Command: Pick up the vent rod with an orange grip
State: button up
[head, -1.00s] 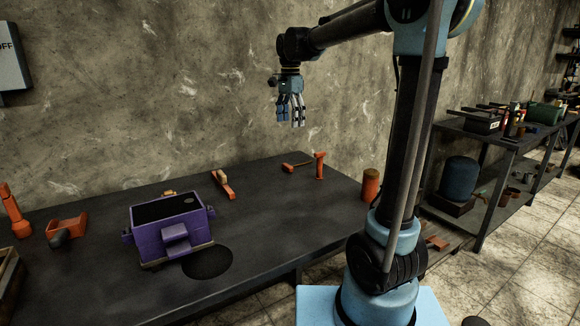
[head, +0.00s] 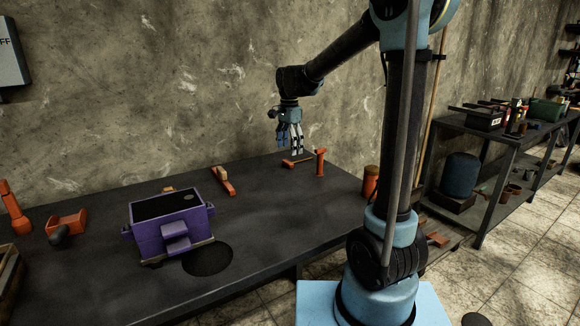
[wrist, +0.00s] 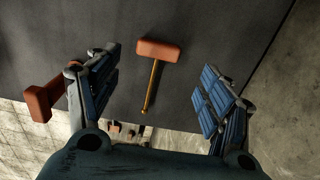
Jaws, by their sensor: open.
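The vent rod lies on the dark table, its orange grip (head: 288,164) toward the left and its thin shaft pointing right. In the wrist view the orange grip (wrist: 158,50) and brass shaft (wrist: 151,85) show between the two spread fingers. My gripper (head: 290,150) hangs pointing down above the rod; its fingers (wrist: 160,68) are open and empty. The rod is apart from the fingers.
An upright orange tool (head: 320,161) stands just right of the rod and shows at the left finger in the wrist view (wrist: 42,101). A purple flask box (head: 146,236) and an orange-wooden tool (head: 223,181) are farther left. The wall is close behind.

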jog(key=shift+s+d+f, duration=0.1)
jog(key=shift+f, duration=2.55)
jog(key=c, duration=1.2)
